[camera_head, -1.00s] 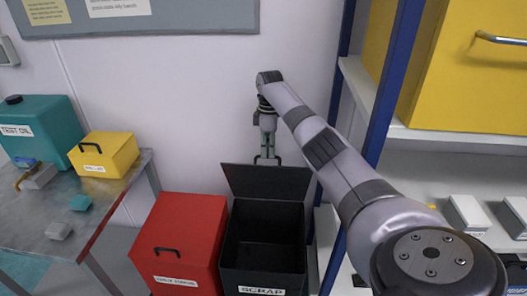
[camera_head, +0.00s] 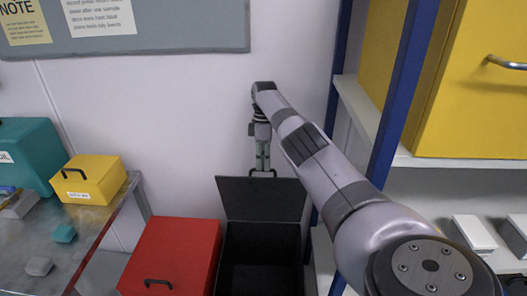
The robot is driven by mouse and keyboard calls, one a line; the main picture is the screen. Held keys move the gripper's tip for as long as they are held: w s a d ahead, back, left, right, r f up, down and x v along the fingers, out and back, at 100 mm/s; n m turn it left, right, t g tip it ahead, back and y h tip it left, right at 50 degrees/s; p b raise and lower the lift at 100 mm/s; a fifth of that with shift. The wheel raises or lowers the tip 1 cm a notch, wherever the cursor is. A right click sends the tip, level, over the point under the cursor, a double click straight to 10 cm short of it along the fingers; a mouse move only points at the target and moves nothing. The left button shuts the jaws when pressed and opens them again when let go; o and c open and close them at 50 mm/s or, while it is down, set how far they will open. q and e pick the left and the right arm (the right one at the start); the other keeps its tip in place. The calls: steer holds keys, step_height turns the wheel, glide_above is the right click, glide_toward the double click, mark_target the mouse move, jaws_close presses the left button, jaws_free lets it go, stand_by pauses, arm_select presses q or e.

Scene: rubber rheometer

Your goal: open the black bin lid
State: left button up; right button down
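The black bin (camera_head: 260,278) stands on the floor at the bottom middle, its inside dark and no contents visible. Its lid (camera_head: 262,199) is raised at the back, standing steeply near the wall, so the bin is open. A small handle (camera_head: 263,173) shows at the lid's upper edge. My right gripper (camera_head: 262,166) points down from above, its fingers close together at this handle and seemingly closed on it. The fingertips are small, so the grip's fine detail is hard to see. My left gripper is not in view.
A closed red bin (camera_head: 172,258) stands left of the black one. A metal table (camera_head: 105,215) at left holds a yellow box (camera_head: 90,180) and a teal container (camera_head: 28,150). A blue-post shelf (camera_head: 391,100) stands at right, behind my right arm.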

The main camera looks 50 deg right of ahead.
steer(key=shift+x, duration=0.75)
steer(key=c, duration=1.7)
jaws_free()
steer(key=shift+w+d+f, duration=0.15)
steer(key=shift+d, duration=0.1)
steer(key=v, duration=0.8)
steer(key=shift+w, duration=0.1)
steer(key=shift+a, duration=0.15)
